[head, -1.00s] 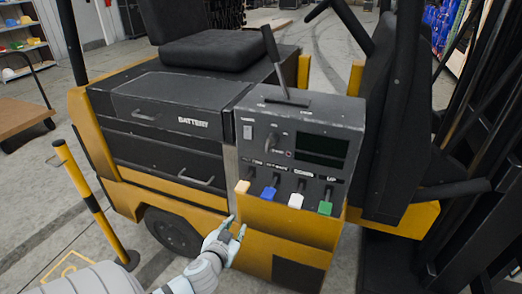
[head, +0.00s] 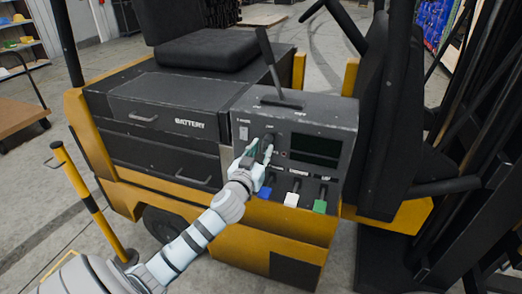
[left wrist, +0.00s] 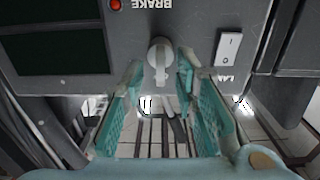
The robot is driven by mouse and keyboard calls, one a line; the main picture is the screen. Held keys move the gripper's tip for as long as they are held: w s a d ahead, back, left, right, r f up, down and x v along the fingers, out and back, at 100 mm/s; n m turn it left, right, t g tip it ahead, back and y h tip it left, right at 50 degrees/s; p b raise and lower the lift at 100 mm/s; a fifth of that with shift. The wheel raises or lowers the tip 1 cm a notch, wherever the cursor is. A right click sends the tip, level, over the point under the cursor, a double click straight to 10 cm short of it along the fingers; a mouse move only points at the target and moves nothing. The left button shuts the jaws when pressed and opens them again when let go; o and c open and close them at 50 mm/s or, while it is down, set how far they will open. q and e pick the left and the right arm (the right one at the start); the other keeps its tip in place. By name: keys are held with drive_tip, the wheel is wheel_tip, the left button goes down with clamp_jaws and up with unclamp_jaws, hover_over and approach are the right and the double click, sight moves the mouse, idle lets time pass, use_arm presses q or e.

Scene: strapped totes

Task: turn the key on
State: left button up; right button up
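The key (left wrist: 160,52) is a small grey piece in a round mount on the control panel (head: 345,118). In the left wrist view, which shows the panel upside down, it stands between the two teal fingertips of my left gripper (left wrist: 160,72). The fingers are apart, with a gap on each side of the key. In the head view my left gripper (head: 259,152) is at the panel front and mostly hides the key. My right gripper is not in view.
A white rocker switch (left wrist: 229,48) and a dark screen (head: 315,149) flank the key. Below are levers with blue (head: 264,193), white (head: 291,200) and green (head: 319,206) knobs. A tall lever (head: 268,62) rises from the panel top. A yellow-black post (head: 85,198) stands at left.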

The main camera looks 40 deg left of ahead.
use_arm(q)
clamp_jaws()
drive_tip(key=shift+m, duration=0.3)
drive_tip(key=m+p, duration=0.2)
drive_tip(key=m, duration=0.3)
drive_tip(key=shift+m, duration=0.3)
drive_tip(key=m+p, duration=0.1)
drive_tip(key=m, duration=0.4)
drive_tip(key=shift+d+f+m+p, duration=0.1)
drive_tip(key=shift+m+p, duration=0.2)
drive_tip(key=shift+p, duration=0.1)
idle(0.3)
unclamp_jaws()
